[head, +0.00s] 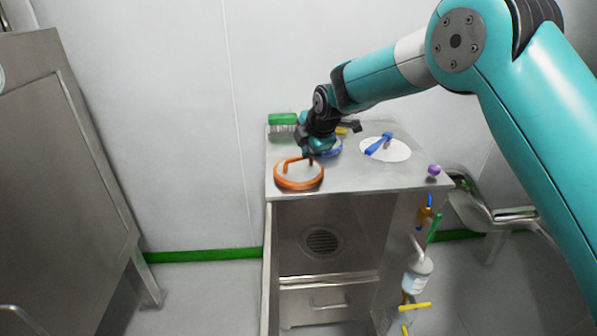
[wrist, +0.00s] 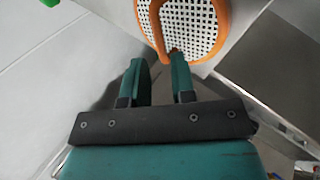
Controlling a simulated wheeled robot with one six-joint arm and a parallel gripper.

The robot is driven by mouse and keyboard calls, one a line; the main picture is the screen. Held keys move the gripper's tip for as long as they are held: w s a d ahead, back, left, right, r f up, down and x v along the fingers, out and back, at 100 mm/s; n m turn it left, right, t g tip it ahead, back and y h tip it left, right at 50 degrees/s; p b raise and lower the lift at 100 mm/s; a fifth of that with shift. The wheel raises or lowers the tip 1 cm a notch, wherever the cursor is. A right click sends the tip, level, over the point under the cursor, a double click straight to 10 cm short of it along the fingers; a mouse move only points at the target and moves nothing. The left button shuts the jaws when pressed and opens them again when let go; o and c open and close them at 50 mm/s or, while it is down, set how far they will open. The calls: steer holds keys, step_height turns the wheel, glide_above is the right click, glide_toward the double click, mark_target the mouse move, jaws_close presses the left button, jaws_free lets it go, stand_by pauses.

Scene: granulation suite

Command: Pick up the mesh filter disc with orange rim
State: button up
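The mesh filter disc with the orange rim (head: 300,185) lies at the front left of the steel cabinet top (head: 350,183). In the wrist view its perforated white mesh (wrist: 190,25) shows at the top, with an orange loop handle (wrist: 158,35) standing over it. My gripper (wrist: 158,60) is open, its two teal fingers apart. The lower end of the handle shows between the fingertips, close to the right one; I cannot tell whether they touch. In the head view my gripper (head: 309,155) is just above the back edge of the disc.
A green brush (head: 283,119) stands behind the disc, and a blue-rimmed item (head: 329,149) is partly hidden behind my gripper. A white disc with a blue handle (head: 378,146) and a purple knob (head: 434,170) are to the right. Bare steel lies at the front middle.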

mark_target(299, 158)
steer(key=x, duration=0.4)
steer(key=p+x, duration=0.1)
steer(key=x, duration=0.2)
steer(key=shift+a, duration=0.3)
jaws_close()
